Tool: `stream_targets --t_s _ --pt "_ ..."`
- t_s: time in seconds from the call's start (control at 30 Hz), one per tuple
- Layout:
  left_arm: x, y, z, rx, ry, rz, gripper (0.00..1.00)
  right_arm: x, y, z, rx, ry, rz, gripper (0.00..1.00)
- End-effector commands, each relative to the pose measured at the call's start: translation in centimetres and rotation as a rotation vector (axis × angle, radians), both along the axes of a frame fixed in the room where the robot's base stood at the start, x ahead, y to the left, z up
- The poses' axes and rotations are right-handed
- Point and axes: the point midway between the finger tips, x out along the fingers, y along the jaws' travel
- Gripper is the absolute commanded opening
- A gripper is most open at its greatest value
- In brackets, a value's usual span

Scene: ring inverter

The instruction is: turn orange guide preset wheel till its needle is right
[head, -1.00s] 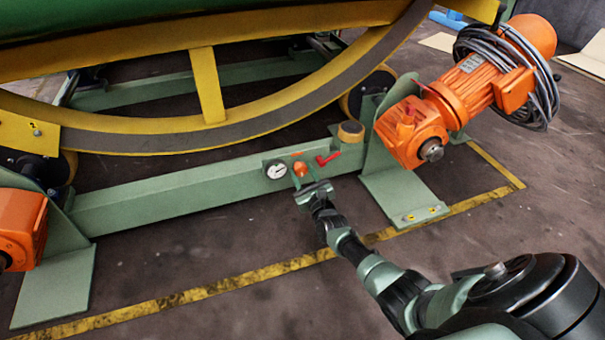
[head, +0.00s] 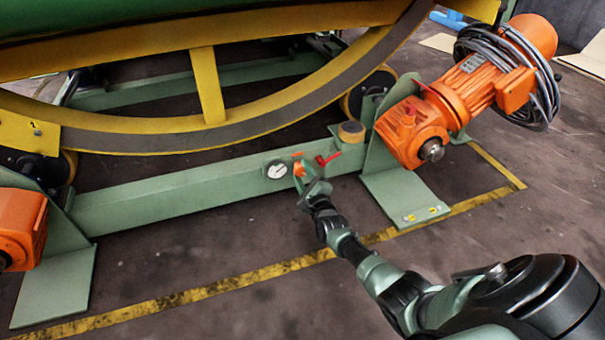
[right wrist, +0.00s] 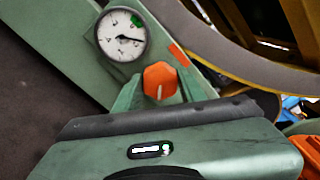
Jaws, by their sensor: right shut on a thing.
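The orange preset wheel (right wrist: 160,78) sits on the green beam, with a pale mark on its face. My right gripper (right wrist: 162,90) is shut on it, one green finger on each side. In the head view the wheel is mostly hidden behind my right gripper (head: 308,182). A round white gauge (right wrist: 122,36) in a dark rim is beside the wheel; it also shows in the head view (head: 277,170). In the right wrist view its dark needle points right and slightly down, and a green mark lies at the upper right of the dial, apart from the needle. My left gripper is not in view.
A red lever (head: 328,159) is on the beam (head: 170,194) just right of the wheel. A small orange label (right wrist: 179,54) is above the wheel. The orange motor (head: 455,105) and its upright plate stand to the right. The floor in front is clear.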

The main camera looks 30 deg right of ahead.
Motion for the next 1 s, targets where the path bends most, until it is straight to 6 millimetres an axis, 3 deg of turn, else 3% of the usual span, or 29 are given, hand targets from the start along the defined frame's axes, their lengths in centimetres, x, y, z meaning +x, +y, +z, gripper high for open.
stream_targets --t_s 1.0 --pt "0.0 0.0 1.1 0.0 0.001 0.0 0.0 -0.1 0.0 -0.3 -0.939 0.229 0.001 0.0"
